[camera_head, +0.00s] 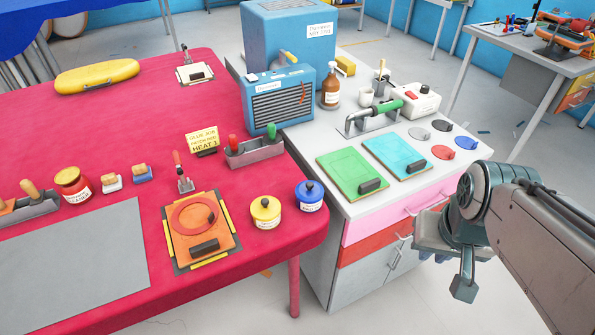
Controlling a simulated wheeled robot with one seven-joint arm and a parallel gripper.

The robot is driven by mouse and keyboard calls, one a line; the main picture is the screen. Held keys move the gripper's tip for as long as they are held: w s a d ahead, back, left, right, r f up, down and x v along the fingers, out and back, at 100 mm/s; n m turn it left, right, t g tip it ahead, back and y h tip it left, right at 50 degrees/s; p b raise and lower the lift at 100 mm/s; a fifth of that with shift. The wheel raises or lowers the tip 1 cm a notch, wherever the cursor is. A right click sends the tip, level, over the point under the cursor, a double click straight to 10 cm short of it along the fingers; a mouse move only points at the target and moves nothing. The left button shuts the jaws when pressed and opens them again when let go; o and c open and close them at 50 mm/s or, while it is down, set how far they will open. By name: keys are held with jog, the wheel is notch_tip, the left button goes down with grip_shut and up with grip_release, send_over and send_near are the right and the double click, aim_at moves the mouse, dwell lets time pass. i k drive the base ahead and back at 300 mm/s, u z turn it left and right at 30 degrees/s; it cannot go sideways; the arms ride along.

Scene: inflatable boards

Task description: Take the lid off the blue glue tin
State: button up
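The blue glue tin (310,199) stands upright near the right end of the red table. Its blue lid with a dark knob on top is on it, and a pale label is on its side. A similar yellow tin (266,214) with a dark knob stands just left of it. My gripper (452,272) hangs at the right, in front of the drawer cabinet, well apart from the blue tin. One grey finger points down, but the gap between the fingers is not clear. I see nothing held in it.
The red table (95,235) has a rounded right corner just beyond the tins. An orange clamp board (200,232) lies left of them and a grey tool holder (254,152) behind. The white-topped drawer cabinet (338,202) stands close on the right, with handles sticking out.

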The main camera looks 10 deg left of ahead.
aim_at(307, 192)
jog(key=u, duration=0.95)
jog(key=i, duration=0.6)
jog(key=u, duration=3.15)
jog(key=k, duration=1.3)
jog(key=z, duration=1.25)
